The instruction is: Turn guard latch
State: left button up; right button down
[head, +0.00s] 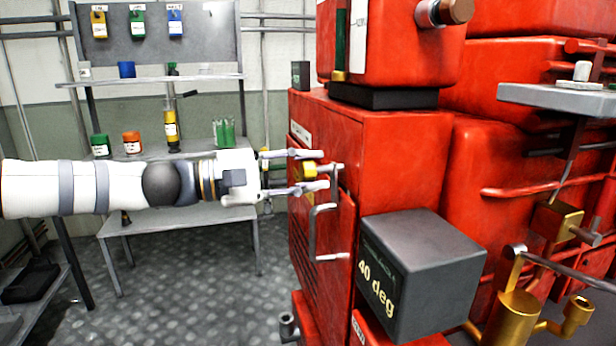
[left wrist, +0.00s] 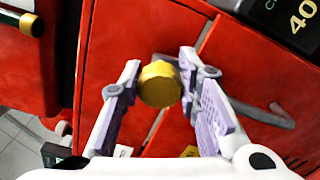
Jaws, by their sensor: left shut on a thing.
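The guard latch is a round brass knob (head: 305,171) on the side of the red machine housing (head: 400,150). It also shows in the left wrist view (left wrist: 160,84), seen end-on beside a seam in the red panel. My left gripper (head: 318,170) reaches in from the left and is shut on the latch, one finger on each side of it. In the left wrist view the fingers (left wrist: 158,85) flank the knob. A grey bar handle (head: 313,228) is fixed to the red panel just below the latch. My right gripper is not in view.
A dark box marked "40 deg" (head: 422,270) juts out to the right of the handle. Brass fittings (head: 515,318) and a grey shelf (head: 560,98) stand farther right. A workbench (head: 190,217) with jars is behind my arm. The floor between is clear.

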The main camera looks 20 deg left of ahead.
pick_arm(q)
jog(key=shift+f+m+b, duration=0.1)
jog(key=shift+m+b, duration=0.25)
jog(key=shift+m, duration=0.45)
jog(key=o, duration=1.2)
jog(key=v, duration=1.2)
